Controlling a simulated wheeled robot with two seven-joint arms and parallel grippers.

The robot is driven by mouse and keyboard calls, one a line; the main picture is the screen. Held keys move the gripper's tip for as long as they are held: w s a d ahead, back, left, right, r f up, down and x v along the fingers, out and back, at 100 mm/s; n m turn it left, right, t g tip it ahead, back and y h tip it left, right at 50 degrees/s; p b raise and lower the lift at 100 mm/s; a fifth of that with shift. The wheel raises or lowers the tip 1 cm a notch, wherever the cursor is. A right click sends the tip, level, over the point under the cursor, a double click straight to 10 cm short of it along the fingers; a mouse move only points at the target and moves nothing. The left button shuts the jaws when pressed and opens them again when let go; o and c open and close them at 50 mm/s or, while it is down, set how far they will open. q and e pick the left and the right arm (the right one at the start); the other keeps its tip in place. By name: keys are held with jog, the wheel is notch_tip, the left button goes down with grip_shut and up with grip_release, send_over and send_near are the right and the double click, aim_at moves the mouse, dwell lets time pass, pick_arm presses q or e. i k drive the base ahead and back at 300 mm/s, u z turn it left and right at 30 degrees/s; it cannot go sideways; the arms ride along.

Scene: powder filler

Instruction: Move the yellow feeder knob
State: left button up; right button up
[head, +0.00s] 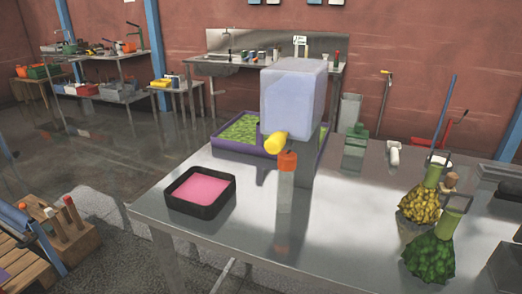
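The yellow feeder knob (275,143) is a short yellow cylinder. It sticks out toward the lower left from under the pale, bluish, translucent hopper (292,97) of the powder feeder. A clear bottle (286,193) with an orange cap stands upright just in front of the stand, below and slightly right of the knob. Neither of my grippers shows in the head view.
A black tray (232,192) with pink contents is at the table's left. Yellow (418,206) and green (431,258) bumpy items stand at right. The table's front middle is clear.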

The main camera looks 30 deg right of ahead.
aim_at(275, 144)
jog(key=k, duration=0.8)
jog(key=z, duration=1.5)
jog(key=i, duration=0.5)
